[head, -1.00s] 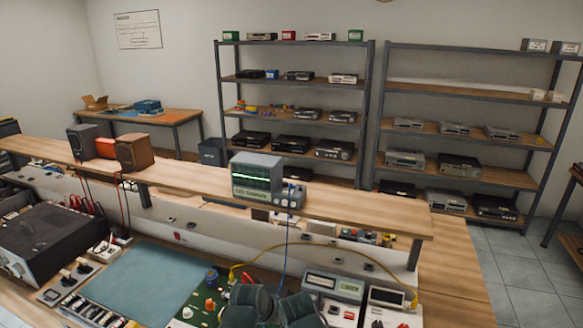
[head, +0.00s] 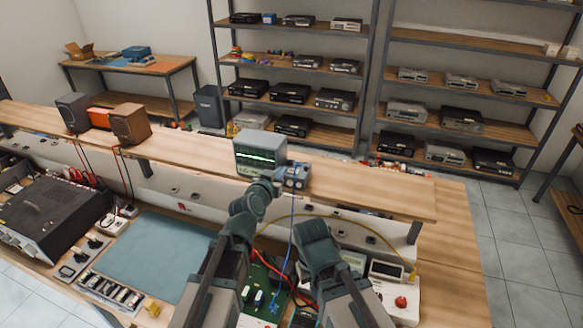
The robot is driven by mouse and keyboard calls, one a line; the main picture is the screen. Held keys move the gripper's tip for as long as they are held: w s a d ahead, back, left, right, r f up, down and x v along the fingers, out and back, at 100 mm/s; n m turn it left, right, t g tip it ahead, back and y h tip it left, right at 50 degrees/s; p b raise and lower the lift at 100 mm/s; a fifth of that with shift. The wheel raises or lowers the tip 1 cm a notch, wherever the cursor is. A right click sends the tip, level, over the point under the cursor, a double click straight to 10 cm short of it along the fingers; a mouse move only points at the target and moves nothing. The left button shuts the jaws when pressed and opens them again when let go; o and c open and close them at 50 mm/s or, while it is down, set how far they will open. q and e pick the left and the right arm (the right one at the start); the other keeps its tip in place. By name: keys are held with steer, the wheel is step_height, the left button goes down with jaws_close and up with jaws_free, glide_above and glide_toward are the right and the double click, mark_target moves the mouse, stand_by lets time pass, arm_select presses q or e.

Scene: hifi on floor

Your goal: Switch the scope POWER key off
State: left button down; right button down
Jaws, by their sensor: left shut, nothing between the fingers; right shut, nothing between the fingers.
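The scope (head: 258,147), a grey box with a green-lit screen, stands on the raised wooden shelf of the bench. Its screen shows a bright trace. My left gripper (head: 272,181) is shut and empty, just in front of the scope's lower right front. It covers part of the front panel there; I cannot tell whether it touches. The POWER key is too small or hidden to make out. My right gripper (head: 311,230) is lower and to the right, shut and empty, over the bench behind the green board.
A small blue-grey device (head: 297,175) with knobs stands right beside the scope, close to my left gripper. A blue cable (head: 291,222) and a yellow cable (head: 367,228) hang near my arms.

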arm_select(q)
steer(key=b, duration=0.3)
glide_above(293, 171)
steer(key=s, duration=0.2)
steer(key=f, duration=0.3)
steer(key=shift+w+a+f, duration=0.15)
steer(key=shift+w+a, duration=0.1)
steer(key=f+b, duration=0.2)
steer(key=shift+s+a+f+b, duration=0.15)
steer(key=shift+s+f+b, duration=0.1)
steer(key=shift+s+b, duration=0.1)
steer(key=shift+f+b, duration=0.35)
steer(key=shift+f, duration=0.05)
